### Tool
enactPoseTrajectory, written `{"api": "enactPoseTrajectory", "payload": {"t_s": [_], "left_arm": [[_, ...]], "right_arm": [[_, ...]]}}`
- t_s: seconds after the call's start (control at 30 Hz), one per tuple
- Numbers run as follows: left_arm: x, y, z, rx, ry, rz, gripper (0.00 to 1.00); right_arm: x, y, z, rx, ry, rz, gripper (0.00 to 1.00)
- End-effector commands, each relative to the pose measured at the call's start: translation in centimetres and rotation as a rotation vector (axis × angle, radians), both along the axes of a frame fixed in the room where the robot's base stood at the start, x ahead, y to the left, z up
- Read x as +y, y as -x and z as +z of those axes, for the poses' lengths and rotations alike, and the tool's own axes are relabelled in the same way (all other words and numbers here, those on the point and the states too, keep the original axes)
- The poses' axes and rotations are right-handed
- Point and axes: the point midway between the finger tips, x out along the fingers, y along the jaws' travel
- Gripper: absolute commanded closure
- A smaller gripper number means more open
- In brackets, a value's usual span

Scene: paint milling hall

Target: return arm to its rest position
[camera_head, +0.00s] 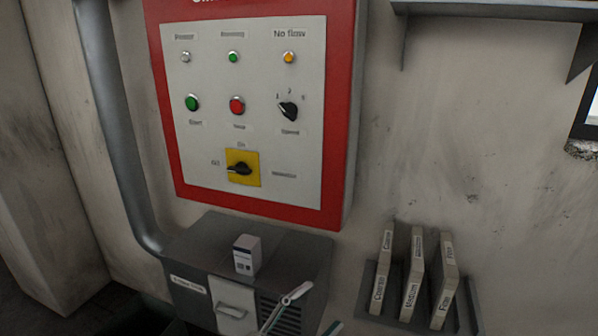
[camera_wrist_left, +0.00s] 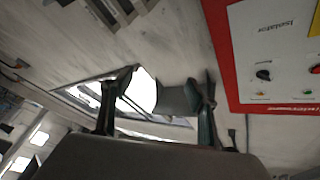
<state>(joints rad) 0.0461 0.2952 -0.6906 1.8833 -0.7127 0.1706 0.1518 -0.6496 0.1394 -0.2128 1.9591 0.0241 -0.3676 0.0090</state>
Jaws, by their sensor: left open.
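My left gripper (camera_head: 318,307) shows at the bottom of the head view, in front of the grey cabinet's right side. Its two fingers are apart with nothing between them. In the left wrist view both dark fingers (camera_wrist_left: 157,92) stand apart, and bright window light shows between them. The rest of the left arm is mostly out of the head view. My right gripper is in neither view.
A red-framed control panel (camera_head: 216,198) hangs on the wall; it also shows in the wrist view (camera_wrist_left: 232,68). Below is a grey cabinet (camera_head: 205,290) with a small white box (camera_head: 246,256). A rack (camera_head: 370,300) holds three labelled panels (camera_head: 413,285). A shelf (camera_head: 480,8) is above.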

Motion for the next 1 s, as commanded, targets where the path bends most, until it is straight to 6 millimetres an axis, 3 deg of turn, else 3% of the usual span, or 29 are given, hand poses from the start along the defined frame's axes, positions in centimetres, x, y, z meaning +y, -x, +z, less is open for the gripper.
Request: {"api": "enactPoseTrajectory", "payload": {"t_s": [0.13, 0.23, 0.4, 0.5, 0.7, 1.0], "left_arm": [[6.3, -0.4, -7.1, 0.276, 0.075, 0.21, 0.41], [10.6, 0.8, -12.5, 0.455, 0.101, 0.338, 0.41], [17.0, 5.3, -20.9, 0.729, 0.118, 0.514, 0.41], [19.9, 8.6, -24.7, 0.858, 0.12, 0.589, 0.41], [23.0, 13.0, -28.7, 1.007, 0.117, 0.669, 0.41], [23.4, 13.8, -29.3, 1.03, 0.117, 0.681, 0.41]], "right_arm": [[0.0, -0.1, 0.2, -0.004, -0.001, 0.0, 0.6], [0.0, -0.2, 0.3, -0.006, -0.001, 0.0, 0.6], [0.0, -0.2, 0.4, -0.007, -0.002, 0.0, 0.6], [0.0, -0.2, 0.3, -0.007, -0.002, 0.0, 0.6], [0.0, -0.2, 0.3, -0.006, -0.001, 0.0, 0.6], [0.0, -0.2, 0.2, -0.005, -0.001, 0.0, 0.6]]}}
